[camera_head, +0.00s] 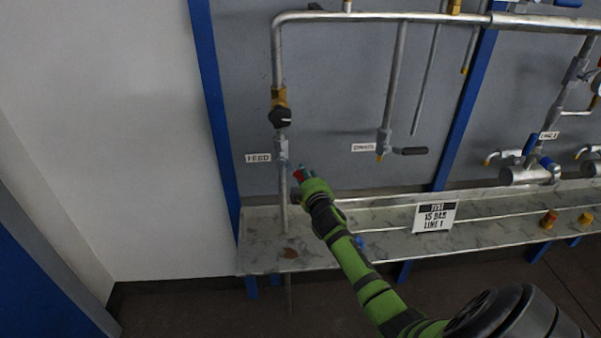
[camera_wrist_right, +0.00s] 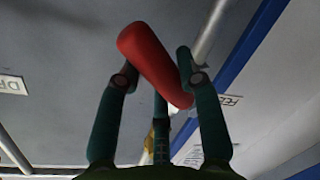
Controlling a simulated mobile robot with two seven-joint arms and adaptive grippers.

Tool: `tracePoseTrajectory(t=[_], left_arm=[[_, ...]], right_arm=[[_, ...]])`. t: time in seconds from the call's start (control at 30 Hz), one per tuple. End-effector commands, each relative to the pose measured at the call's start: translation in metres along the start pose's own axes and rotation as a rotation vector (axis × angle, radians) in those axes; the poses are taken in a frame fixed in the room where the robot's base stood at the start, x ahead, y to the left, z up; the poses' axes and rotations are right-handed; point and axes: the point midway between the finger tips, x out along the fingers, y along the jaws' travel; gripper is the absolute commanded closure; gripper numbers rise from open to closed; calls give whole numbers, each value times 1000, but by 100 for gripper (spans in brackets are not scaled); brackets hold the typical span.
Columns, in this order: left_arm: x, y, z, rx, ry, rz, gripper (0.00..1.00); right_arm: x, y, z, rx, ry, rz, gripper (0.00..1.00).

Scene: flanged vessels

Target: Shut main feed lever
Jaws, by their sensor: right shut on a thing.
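The main feed lever (camera_wrist_right: 150,60) has a red handle. In the head view my right gripper (camera_head: 300,173) is at the vertical feed pipe (camera_head: 282,185), just right of and below the FEED label (camera_head: 258,158). Only a small red bit of the lever shows there, and the gripper hides most of the valve. My left gripper is not in view.
A DRAIN label (camera_head: 363,147) and a black-handled valve (camera_head: 410,151) are to the right. A black knob (camera_head: 281,116) is higher on the feed pipe. Blue posts (camera_head: 216,100) frame the grey panel.

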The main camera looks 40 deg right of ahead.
Motion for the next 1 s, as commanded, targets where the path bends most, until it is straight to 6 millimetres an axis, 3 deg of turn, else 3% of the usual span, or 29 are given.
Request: tracePoseTrajectory(t=[0.1, 0.5, 1.0], left_arm=[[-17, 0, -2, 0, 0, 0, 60], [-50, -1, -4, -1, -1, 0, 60], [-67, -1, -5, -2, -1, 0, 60]], right_arm=[[-2, 14, -4, -115, -23, 1, 100], [-7, 39, -14, -460, -92, 2, 100], [-9, 50, -23, -677, -135, 3, 100]])
